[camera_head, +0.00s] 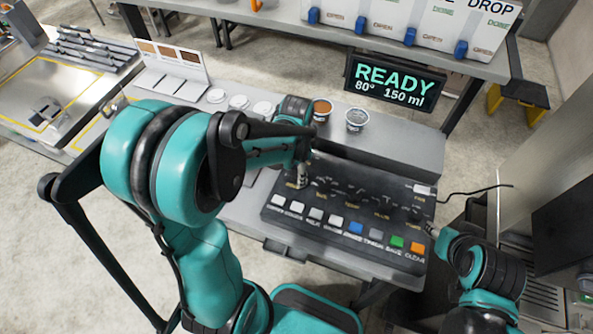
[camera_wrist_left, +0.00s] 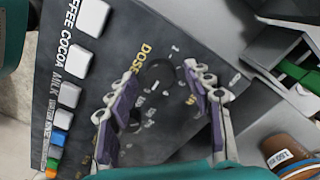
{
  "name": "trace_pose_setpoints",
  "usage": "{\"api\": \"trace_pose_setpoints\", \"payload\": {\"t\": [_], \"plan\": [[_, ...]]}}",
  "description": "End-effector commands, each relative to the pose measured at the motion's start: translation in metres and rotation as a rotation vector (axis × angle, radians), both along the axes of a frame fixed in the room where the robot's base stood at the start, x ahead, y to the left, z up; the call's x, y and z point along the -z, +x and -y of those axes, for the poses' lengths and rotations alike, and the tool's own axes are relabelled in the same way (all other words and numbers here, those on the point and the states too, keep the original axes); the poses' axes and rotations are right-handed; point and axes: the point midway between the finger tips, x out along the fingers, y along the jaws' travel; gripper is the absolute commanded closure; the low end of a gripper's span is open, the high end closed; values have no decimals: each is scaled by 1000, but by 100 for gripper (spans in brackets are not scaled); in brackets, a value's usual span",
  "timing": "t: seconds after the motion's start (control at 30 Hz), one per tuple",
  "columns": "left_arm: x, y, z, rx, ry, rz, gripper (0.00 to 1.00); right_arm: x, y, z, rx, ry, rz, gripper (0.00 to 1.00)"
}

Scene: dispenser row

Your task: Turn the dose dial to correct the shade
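The dark control panel (camera_head: 345,215) has a row of buttons and, behind them, several labelled dials. My left gripper (camera_head: 301,178) is low over the panel's left end; my arm hides part of it. In the left wrist view the round black dose dial (camera_wrist_left: 156,74) lies by the yellow DOSE lettering. My left gripper (camera_wrist_left: 160,88) is open, its purple-padded fingers on either side of the dial; I cannot tell whether they touch it. The display (camera_head: 393,83) reads READY, 80°, 150 ml. A cup of brown drink (camera_head: 321,108) stands behind the panel.
A grey-topped cup (camera_head: 357,119) stands right of the brown drink. White round lids (camera_head: 238,102) lie on the counter at left. A stand with colour swatches (camera_head: 172,68) is behind them. White dispensers with blue taps (camera_head: 410,30) stand at the back.

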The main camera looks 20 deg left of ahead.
Motion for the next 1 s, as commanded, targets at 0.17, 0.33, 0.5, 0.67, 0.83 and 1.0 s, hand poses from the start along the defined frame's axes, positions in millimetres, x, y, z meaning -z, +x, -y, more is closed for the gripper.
{"api": "trace_pose_setpoints", "payload": {"t": [0.17, 0.33, 0.5, 0.67, 0.83, 1.0], "plan": [[-1, 0, 0, 0, 0, 0, 49, 0, 0, 0, 0, 0, 0, 60], [-18, 0, 0, 0, -1, 1, 49, 0, 0, 0, 0, 0, 0, 60], [-54, 0, 0, 0, 0, 0, 49, 0, 0, 0, 0, 0, 0, 60], [-86, 0, 0, 0, 0, 0, 49, 0, 0, 0, 0, 0, 0, 60], [-110, 0, 0, 0, 0, 0, 49, 0, 0, 0, 0, 0, 0, 60], [-120, 0, 0, 0, 0, 0, 49, 0, 0, 0, 0, 0, 0, 60]]}}
